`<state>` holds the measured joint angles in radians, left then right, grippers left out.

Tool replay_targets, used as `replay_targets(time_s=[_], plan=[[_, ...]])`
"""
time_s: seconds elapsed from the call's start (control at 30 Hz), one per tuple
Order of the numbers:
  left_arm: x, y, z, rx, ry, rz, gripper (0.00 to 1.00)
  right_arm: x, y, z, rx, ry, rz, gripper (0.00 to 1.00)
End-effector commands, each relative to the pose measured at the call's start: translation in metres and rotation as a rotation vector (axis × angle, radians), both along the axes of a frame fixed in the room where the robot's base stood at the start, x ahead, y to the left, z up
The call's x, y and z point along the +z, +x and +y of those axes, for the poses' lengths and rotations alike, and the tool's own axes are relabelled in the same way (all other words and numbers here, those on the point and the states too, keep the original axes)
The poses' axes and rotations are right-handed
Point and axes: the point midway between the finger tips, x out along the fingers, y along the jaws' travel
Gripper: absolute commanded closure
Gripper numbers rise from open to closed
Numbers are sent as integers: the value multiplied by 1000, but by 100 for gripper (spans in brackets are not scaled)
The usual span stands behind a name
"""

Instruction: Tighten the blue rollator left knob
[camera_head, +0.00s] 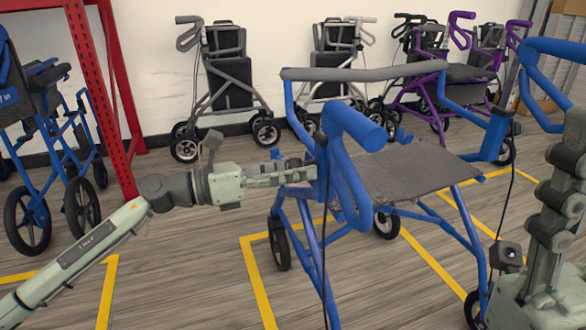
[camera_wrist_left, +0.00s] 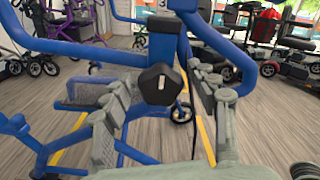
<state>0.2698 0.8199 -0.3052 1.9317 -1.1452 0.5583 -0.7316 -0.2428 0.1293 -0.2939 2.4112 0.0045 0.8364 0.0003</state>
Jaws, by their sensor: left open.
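The blue rollator (camera_head: 350,190) stands on the floor in front of me, with a grey seat and a grey backrest bar. Its black lobed knob (camera_wrist_left: 160,84) is on the blue frame in the left wrist view. My left gripper (camera_head: 304,170) reaches in from the left to the rollator's near left upright. It is open; in the left wrist view its fingers (camera_wrist_left: 163,100) are spread on either side of the knob, apparently without closing on it. In the head view the knob is hard to make out. My right gripper (camera_head: 560,190) is at the right edge, partly cut off.
A red rack post (camera_head: 105,80) and another blue rollator (camera_head: 60,140) stand at left. Grey rollators (camera_head: 228,80) and a purple one (camera_head: 455,75) line the back wall. Yellow floor lines (camera_head: 255,270) surround the blue rollator. A dark cable (camera_head: 323,240) hangs beside its frame.

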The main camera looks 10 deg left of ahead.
Motion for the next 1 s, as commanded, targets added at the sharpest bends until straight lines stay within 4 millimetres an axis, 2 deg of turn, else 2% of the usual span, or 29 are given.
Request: replay_targets(time_s=[0.13, 0.23, 0.5, 0.7, 1.0], plan=[[0, -3, 5, 1, 0, 1, 42, -1, 1, 0, 1, 0, 3, 60], [-1, -11, 16, 1, 1, 3, 42, -1, 0, 0, 1, 0, 3, 60], [-2, -43, 63, 2, 1, 5, 42, -1, 0, 0, 1, 0, 2, 60], [-1, -60, 89, 2, 0, 3, 42, 0, 0, 0, 1, 1, 1, 60], [0, -68, 100, 0, 1, -1, 42, 0, 0, 0, 1, 1, 1, 60]])
